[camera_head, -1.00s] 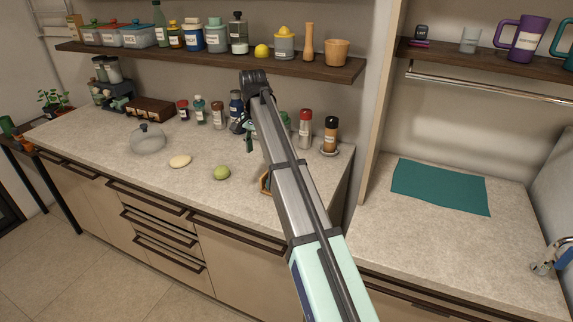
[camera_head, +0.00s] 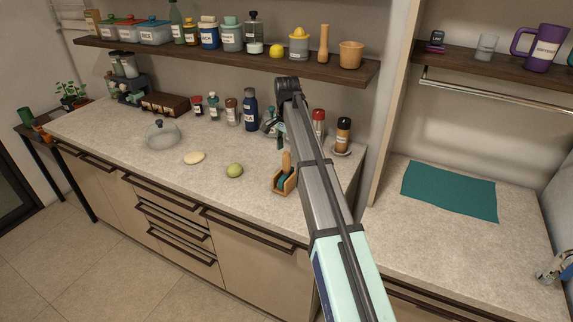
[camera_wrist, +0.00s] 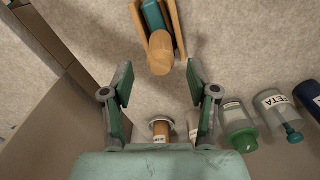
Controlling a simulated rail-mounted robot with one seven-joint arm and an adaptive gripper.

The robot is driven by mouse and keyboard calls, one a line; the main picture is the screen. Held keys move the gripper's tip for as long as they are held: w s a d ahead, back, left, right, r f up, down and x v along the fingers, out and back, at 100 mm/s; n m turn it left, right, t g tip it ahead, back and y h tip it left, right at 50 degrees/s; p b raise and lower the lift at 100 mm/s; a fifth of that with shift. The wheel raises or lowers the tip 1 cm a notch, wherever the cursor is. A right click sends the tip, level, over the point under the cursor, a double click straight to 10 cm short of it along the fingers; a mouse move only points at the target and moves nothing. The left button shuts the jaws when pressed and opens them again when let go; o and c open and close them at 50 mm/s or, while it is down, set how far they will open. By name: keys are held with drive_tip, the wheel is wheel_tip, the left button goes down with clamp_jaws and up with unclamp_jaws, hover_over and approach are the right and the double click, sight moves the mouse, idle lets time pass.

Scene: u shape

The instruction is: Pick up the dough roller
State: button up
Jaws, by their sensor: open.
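The dough roller appears to be the piece with a pale wooden handle (camera_head: 287,163) and a teal body. My gripper (camera_wrist: 160,83) is open and empty. The handle end lies beyond the fingertips, roughly centred between them, not in their grasp.
A blue bottle (camera_head: 249,109), a red-capped shaker (camera_head: 319,124) and a dark-capped shaker (camera_head: 343,135) stand near my gripper. A shelf (camera_head: 220,62) hangs above. The front counter has free room.

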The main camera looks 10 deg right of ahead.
sight(287, 161)
drive_tip(key=shift+f+p, duration=1.45)
drive_tip(key=shift+f, duration=1.65)
clamp_jaws()
